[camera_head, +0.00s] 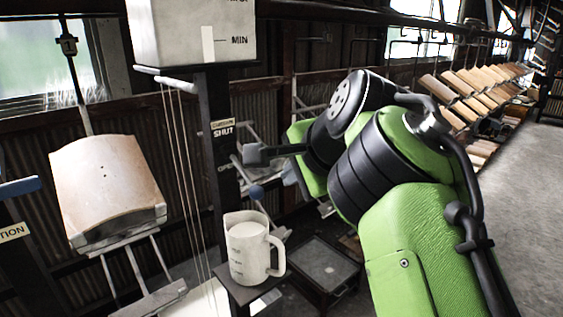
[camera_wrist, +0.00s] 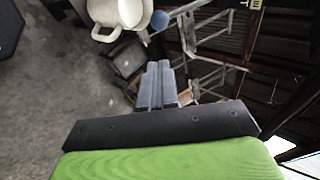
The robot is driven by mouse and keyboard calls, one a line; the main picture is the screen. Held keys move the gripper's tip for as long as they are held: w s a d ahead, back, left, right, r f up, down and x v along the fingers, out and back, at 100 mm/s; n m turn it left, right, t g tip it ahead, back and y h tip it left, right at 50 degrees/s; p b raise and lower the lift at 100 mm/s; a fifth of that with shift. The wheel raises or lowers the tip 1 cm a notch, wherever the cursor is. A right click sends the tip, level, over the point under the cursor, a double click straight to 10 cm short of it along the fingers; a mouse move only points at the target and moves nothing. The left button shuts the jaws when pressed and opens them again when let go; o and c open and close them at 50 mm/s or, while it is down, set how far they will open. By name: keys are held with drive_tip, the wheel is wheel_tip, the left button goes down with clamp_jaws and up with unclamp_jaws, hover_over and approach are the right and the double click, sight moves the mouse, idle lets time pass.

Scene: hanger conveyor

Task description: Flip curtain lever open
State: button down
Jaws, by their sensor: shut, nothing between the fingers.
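A blue ball knob (camera_head: 257,192), which looks like the end of the curtain lever, shows beside the dark post (camera_head: 217,130). It sits lower than the words SHUT and OPEN on the post. Its arm is hard to make out. In the wrist view the blue knob (camera_wrist: 158,20) is just beyond my fingertips, with a gap between. My gripper (camera_wrist: 158,68) has its two blue-grey fingers together, with nothing between them. In the head view my gripper (camera_head: 290,174) is right of the knob and partly hidden by my wrist.
A white jug (camera_head: 247,250) stands on a small dark stand just below the knob. A low dark table (camera_head: 322,268) is to its right. A white tank marked MIN (camera_head: 190,32) tops the post. A curved tan tile (camera_head: 108,185) hangs at left, beside thin cords.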

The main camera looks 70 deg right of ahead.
drive_tip(key=v, duration=0.2)
drive_tip(key=p+v, duration=0.1)
drive_tip(key=v, duration=0.2)
drive_tip(key=shift+w+a+r+p, duration=0.15)
drive_tip(key=shift+a+r+p, duration=0.15)
drive_tip(key=shift+a, duration=0.15)
